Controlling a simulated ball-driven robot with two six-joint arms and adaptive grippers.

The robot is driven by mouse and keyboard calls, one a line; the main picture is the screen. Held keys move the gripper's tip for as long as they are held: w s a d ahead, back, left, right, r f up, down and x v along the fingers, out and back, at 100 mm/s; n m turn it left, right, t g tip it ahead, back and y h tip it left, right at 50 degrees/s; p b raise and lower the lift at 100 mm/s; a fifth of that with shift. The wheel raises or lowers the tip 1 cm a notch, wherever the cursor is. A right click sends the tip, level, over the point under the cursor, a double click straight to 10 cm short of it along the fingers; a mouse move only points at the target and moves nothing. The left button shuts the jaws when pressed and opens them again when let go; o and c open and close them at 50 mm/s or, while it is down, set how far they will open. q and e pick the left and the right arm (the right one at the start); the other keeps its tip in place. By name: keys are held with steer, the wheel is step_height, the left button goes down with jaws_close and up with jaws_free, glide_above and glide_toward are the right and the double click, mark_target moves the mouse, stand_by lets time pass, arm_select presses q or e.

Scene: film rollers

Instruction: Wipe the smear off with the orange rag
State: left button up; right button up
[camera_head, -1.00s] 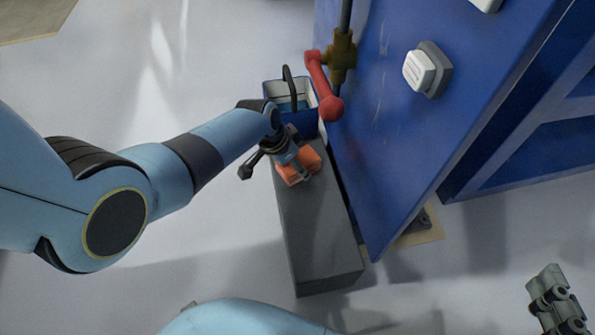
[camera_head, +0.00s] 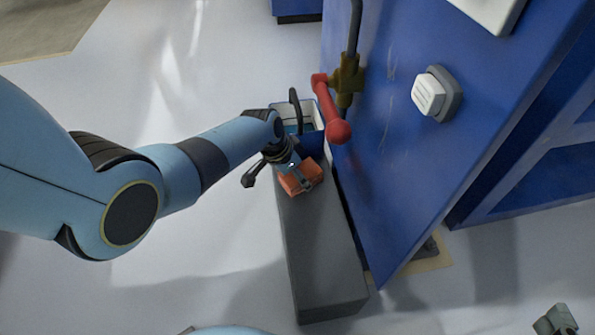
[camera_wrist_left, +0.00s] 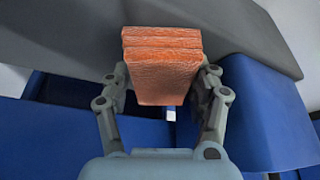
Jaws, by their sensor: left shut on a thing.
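The orange rag (camera_head: 301,177) is a folded block at the far end of a grey box top (camera_head: 318,240). My left gripper (camera_head: 291,171) is shut on it; the wrist view shows the rag (camera_wrist_left: 162,65) between the two fingers (camera_wrist_left: 163,90). Whether the rag touches the grey top is unclear. Faint pale marks (camera_head: 390,80) show on the blue panel (camera_head: 385,150), right of the rag; I cannot tell if they are the smear. What looks like my right gripper (camera_head: 556,322) is cut off at the bottom right, its fingers unclear.
A red-handled lever (camera_head: 330,108) on a brass valve and pipe juts out close to my left gripper. A blue bin (camera_head: 283,110) with a dark handle stands behind it. A white knob (camera_head: 431,95) sticks out of the panel. The floor at left is open.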

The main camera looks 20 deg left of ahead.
mark_target(310, 217)
arm_select(q)
steer(key=shift+s+d+r+p, duration=0.15)
steer(key=shift+s+d+p, duration=0.45)
steer(key=shift+s+d, duration=0.35)
steer(key=shift+s, duration=0.35)
steer(key=shift+s+d+f+p, duration=0.1)
steer(key=shift+s+d+p, duration=0.3)
steer(key=shift+s, duration=0.2)
steer(key=shift+s+d+f+p, duration=0.1)
steer(key=shift+s+d+p, duration=0.2)
steer(key=shift+s, duration=0.25)
steer(key=shift+s+d+f, duration=0.15)
steer(key=shift+s+d, duration=0.2)
steer(key=shift+s, duration=0.25)
steer(key=shift+s+d+p, duration=0.6)
steer(key=shift+s+p, duration=0.05)
steer(key=shift+s, duration=0.2)
steer(key=shift+s+d+p, duration=0.3)
steer(key=shift+s+d, duration=0.05)
steer(key=shift+s, duration=0.35)
arm_select(e)
step_height(310, 217, up, 6)
steer(key=w, duration=0.1)
steer(key=shift+t, duration=0.4)
steer(key=shift+r, duration=0.1)
